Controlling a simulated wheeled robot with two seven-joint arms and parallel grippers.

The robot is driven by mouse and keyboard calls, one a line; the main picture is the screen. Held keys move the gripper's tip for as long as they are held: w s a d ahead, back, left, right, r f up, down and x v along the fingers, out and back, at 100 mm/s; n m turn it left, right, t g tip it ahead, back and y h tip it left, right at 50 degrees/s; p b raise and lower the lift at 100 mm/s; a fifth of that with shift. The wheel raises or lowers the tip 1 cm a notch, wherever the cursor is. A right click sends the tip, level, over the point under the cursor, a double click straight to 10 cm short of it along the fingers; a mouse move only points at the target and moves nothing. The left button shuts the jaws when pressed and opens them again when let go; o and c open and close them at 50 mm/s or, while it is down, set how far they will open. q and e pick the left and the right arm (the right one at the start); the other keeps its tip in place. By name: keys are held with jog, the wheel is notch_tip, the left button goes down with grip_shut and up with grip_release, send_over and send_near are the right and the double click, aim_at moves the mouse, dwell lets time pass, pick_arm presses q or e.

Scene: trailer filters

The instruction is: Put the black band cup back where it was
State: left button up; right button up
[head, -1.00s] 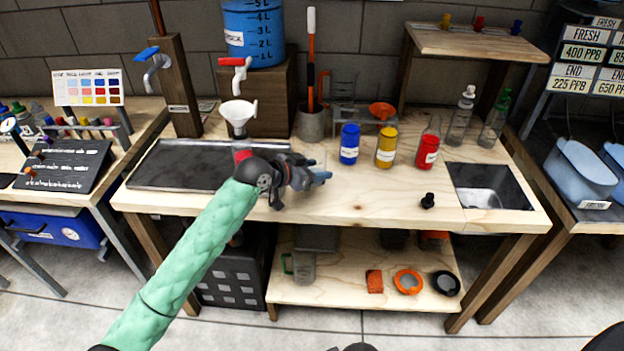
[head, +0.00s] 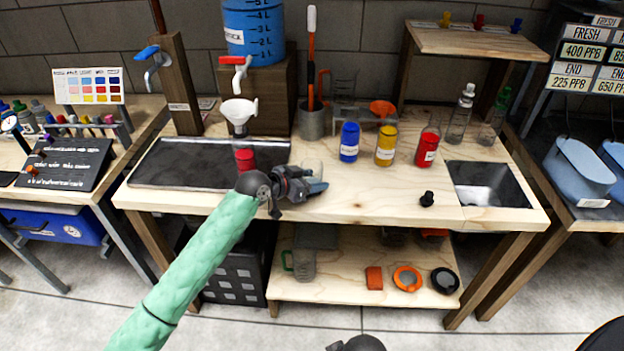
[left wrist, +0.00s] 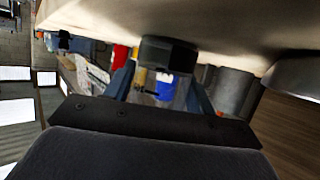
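My left gripper (head: 316,182) is low over the front middle of the wooden bench (head: 370,205), with its fingers apart. In the left wrist view, the fingers (left wrist: 162,85) stand on either side of a dark-banded cup (left wrist: 168,53), just beyond the tips. This appears to be the black band cup. That view is upside down, and the cup seems upright on the bench top. In the head view, the cup is mostly hidden by the gripper, with only a pale, see-through patch showing. I cannot tell whether a finger touches it.
Blue (head: 349,143), yellow (head: 386,146) and red (head: 428,148) bottles stand behind and right of the gripper. A dark tray (head: 185,165) lies left, with a white funnel (head: 239,111) above it. A small black stopper (head: 427,199) and a sink (head: 487,184) are at right.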

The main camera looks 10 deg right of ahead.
pick_arm(q)
jog(key=o, duration=0.3)
pick_arm(e)
jog(key=shift+f, duration=0.15)
pick_arm(q)
jog(key=shift+r, duration=0.15)
jog(key=shift+s+a, duration=0.1)
jog(key=shift+a, duration=0.15)
jog(key=b+v, duration=0.1)
jog(key=v, duration=0.9)
jog(key=shift+s+a+r+b, duration=0.1)
jog(key=shift+a+r+b, duration=0.1)
jog(key=shift+b, duration=0.1)
jog(key=shift+s+a+r, duration=0.2)
jog(key=shift+a, duration=0.15)
pick_arm(e)
jog(key=shift+w+a+f+t+y, duration=0.15)
jog(key=shift+w+a+f, duration=0.05)
jog(key=shift+a+f, duration=0.45)
jog(key=shift+w+a+f+t+y, duration=0.15)
jog(key=shift+a+f, duration=0.35)
jog(key=shift+f, duration=0.15)
jog(key=shift+w+r, duration=0.1)
jog(key=shift+r, duration=0.15)
